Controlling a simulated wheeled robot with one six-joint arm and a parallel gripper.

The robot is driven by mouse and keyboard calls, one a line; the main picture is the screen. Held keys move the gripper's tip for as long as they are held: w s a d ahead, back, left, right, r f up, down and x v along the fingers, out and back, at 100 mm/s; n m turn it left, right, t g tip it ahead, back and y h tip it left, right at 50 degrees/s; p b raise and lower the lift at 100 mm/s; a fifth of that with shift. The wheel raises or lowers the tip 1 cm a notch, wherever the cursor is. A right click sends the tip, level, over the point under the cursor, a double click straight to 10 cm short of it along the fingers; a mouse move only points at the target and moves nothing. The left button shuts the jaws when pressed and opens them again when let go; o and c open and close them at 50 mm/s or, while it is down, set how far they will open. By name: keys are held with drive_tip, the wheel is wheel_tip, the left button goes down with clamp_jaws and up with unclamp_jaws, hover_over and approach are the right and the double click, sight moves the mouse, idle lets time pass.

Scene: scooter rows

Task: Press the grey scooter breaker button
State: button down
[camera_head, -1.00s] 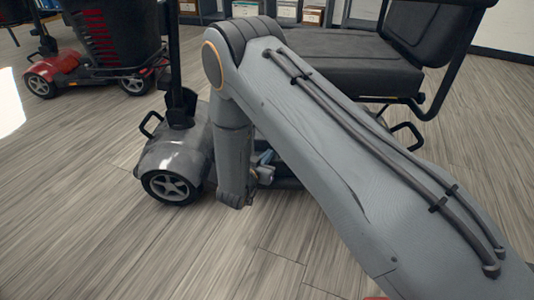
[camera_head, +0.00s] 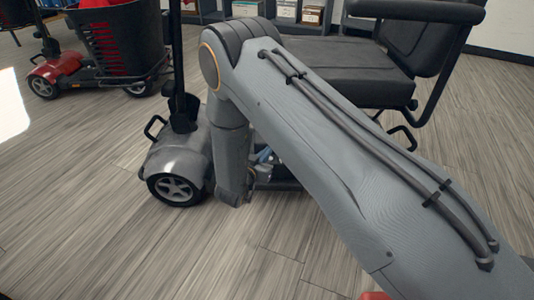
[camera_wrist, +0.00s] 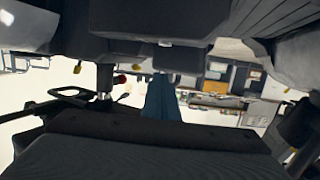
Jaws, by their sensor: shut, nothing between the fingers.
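The grey scooter (camera_head: 180,158) stands ahead in the head view, its black seat (camera_head: 335,75) to the right of its front wheel. My arm crosses in front of it and hides much of its middle. My gripper (camera_head: 265,156) is low beside the scooter, below seat level, and shows only as a small bluish piece. In the wrist view my gripper (camera_wrist: 161,76) shows as shut, empty blue fingers pointing in below a dark grey block (camera_wrist: 180,60). A small red knob (camera_wrist: 121,79) is left of the fingertips, apart from them. I cannot tell whether it is the breaker button.
A red scooter (camera_head: 60,75) with a black basket (camera_head: 120,42) stands at the back left. Shelves with boxes (camera_head: 285,10) line the back. The wooden floor (camera_head: 90,240) at the front left is clear. In the wrist view a dark looped handle (camera_wrist: 70,92) lies at the left.

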drive_tip(key=p+v, duration=0.3)
drive_tip(key=v, duration=0.5)
drive_tip(key=shift+s+a, duration=0.15)
